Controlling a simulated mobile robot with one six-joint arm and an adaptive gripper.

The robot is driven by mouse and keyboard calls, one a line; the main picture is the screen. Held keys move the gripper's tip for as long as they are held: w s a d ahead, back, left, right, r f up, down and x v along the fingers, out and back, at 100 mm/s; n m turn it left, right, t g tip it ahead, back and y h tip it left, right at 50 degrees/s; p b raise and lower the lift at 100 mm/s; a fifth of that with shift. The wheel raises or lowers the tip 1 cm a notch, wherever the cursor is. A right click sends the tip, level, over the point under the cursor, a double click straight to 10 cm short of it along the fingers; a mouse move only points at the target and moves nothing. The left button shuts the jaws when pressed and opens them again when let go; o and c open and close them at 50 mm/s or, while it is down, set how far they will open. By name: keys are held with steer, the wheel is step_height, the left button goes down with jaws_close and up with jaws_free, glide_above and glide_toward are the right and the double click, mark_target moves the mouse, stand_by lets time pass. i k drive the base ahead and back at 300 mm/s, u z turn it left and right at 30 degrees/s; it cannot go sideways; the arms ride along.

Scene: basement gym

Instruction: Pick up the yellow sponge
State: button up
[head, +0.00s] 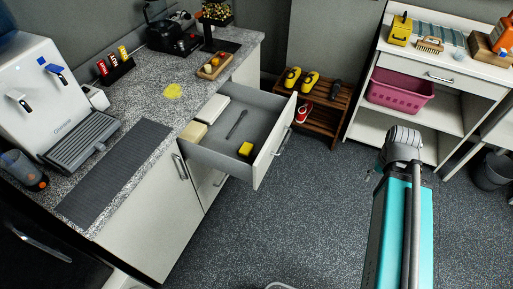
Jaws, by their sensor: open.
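A small yellow block (246,149), which looks like the yellow sponge, lies in the open drawer (223,156), near its front right corner. A flat, round yellow piece (172,91) lies on the speckled counter; I cannot tell what it is. My arm rises at the right of the head view, well apart from the drawer. My gripper cannot be made out in this view, and nothing is seen held.
The drawer also holds a dark slim tool (237,124) and pale blocks (194,132). The counter (141,108) carries a water dispenser (47,92) and a wooden tray (216,66). A white shelf unit with a pink basket (400,92) stands right. Floor before the drawer is clear.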

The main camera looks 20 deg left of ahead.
mark_target(245, 152)
steer(key=z, duration=1.15)
steer(key=k, duration=0.2)
steer(key=u, duration=2.25)
